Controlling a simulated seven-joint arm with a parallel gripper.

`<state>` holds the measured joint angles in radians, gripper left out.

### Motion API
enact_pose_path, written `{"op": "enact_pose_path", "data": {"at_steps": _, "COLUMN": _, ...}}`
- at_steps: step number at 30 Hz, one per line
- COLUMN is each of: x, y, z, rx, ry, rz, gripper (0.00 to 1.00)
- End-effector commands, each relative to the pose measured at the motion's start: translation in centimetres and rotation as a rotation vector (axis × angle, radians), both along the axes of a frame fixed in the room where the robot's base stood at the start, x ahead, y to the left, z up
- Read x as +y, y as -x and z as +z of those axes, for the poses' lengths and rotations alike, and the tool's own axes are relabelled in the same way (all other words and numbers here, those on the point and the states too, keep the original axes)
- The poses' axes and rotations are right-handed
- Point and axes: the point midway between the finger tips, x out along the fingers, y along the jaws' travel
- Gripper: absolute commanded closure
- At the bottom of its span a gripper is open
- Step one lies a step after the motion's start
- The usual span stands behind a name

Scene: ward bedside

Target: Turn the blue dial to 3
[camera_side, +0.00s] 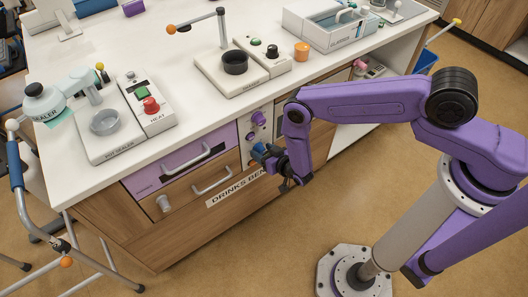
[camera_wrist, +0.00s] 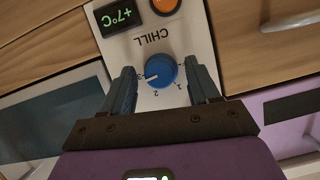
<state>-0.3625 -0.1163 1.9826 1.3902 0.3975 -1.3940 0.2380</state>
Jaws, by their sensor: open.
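The blue dial (camera_wrist: 161,71) sits on the white CHILL panel (camera_wrist: 200,45), seen upside down in the wrist view. Its white pointer mark points left, toward a small digit that looks like 3 and is partly beside the left finger. The digits 2 and 1 show below and to the lower right of the dial. My gripper (camera_wrist: 162,68) is open, with one finger on each side of the dial and small gaps visible. In the side view my gripper (camera_side: 270,160) is at the bench front, largely covering the dial; contact cannot be told there.
The panel has a +7°C display (camera_wrist: 115,17) and an orange button (camera_wrist: 165,5). Purple knobs (camera_side: 258,118) sit above on the bench front. Drawer handles (camera_side: 212,181) stick out to the left.

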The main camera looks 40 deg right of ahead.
Motion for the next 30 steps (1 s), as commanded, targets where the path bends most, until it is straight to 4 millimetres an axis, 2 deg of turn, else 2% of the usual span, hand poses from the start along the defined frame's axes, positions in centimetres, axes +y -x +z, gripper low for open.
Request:
{"op": "enact_pose_path", "data": {"at_steps": 1, "x": -0.01, "y": 0.02, "z": 0.00, "rx": 0.000, "ry": 0.000, "rz": 0.000, "gripper": 0.46}}
{"op": "enact_pose_path", "data": {"at_steps": 3, "x": -0.01, "y": 0.02, "z": 0.00, "rx": 0.000, "ry": 0.000, "rz": 0.000, "gripper": 0.69}}
{"op": "enact_pose_path", "data": {"at_steps": 6, "x": 0.00, "y": 0.03, "z": 0.00, "rx": 0.000, "ry": 0.000, "rz": 0.000, "gripper": 0.96}}
{"op": "enact_pose_path", "data": {"at_steps": 18, "x": -0.15, "y": 0.04, "z": -0.01, "rx": -0.001, "ry": -0.127, "rz": -0.001, "gripper": 0.96}}
{"op": "enact_pose_path", "data": {"at_steps": 26, "x": -0.11, "y": 0.05, "z": 0.00, "rx": 0.000, "ry": -0.132, "rz": 0.000, "gripper": 0.96}}
{"op": "enact_pose_path", "data": {"at_steps": 27, "x": -0.11, "y": 0.06, "z": -0.01, "rx": 0.000, "ry": -0.131, "rz": 0.000, "gripper": 0.55}}
{"op": "enact_pose_path", "data": {"at_steps": 29, "x": -0.11, "y": 0.06, "z": -0.01, "rx": 0.000, "ry": -0.131, "rz": 0.000, "gripper": 0.40}}
{"op": "enact_pose_path", "data": {"at_steps": 30, "x": -0.11, "y": 0.05, "z": -0.01, "rx": 0.000, "ry": -0.131, "rz": 0.000, "gripper": 0.40}}
